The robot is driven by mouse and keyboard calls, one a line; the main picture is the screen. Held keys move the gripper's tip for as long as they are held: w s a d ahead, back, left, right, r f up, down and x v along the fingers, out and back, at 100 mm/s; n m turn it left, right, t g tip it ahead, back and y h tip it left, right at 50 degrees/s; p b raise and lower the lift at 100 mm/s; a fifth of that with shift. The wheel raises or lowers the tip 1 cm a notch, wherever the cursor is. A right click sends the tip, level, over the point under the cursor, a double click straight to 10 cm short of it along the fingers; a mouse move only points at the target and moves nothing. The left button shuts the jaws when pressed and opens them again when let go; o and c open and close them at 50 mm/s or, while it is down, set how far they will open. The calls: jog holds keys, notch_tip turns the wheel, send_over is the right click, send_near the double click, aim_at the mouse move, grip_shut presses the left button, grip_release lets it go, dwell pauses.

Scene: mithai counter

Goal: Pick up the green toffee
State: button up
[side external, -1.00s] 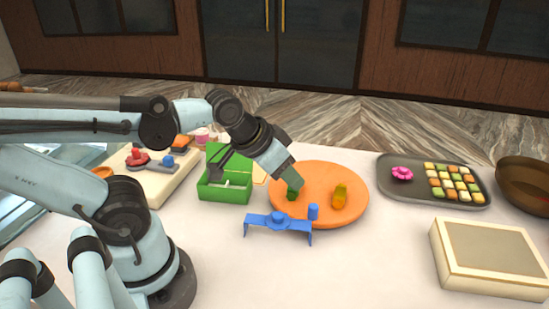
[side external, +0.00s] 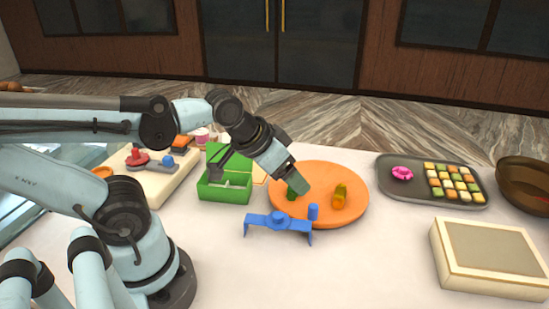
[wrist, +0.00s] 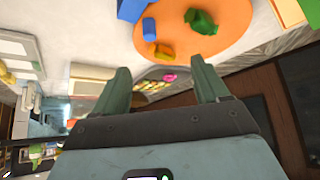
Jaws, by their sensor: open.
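The green toffee (side external: 291,195) lies on the left part of the round orange board (side external: 322,219), partly hidden by my gripper (side external: 297,188) in the side view. In the wrist view the green toffee (wrist: 202,22) is at the top, on the orange board (wrist: 225,40), beyond the fingertips. My gripper (wrist: 163,72) is open, with nothing between its fingers. In the side view its tip is just above and beside the toffee; whether they touch I cannot tell.
A yellow-orange piece (side external: 340,196) sits on the board, right of the toffee. A blue stand (side external: 278,223) and a blue cylinder (side external: 313,212) are at the board's front edge. An open green box (side external: 224,190) stands left. A sweets tray (side external: 480,200) and cream box (side external: 490,258) are right.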

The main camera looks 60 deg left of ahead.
jog(key=shift+w, duration=0.1)
jog(key=w+a+r+m+g, duration=0.2)
jog(key=w+a+m+g, duration=0.5)
jog(key=m, duration=0.2)
notch_tip(320, 180, down, 7)
jog(key=shift+w+f, duration=0.1)
jog(key=shift+w+a+f, duration=0.1)
jog(key=shift+a+f, duration=0.05)
jog(key=shift+f, duration=1.2)
jog(key=shift+w+a+f, duration=0.1)
jog(key=shift+f, duration=1.2)
jog(key=shift+c, duration=0.2)
jog(key=c, duration=1.1)
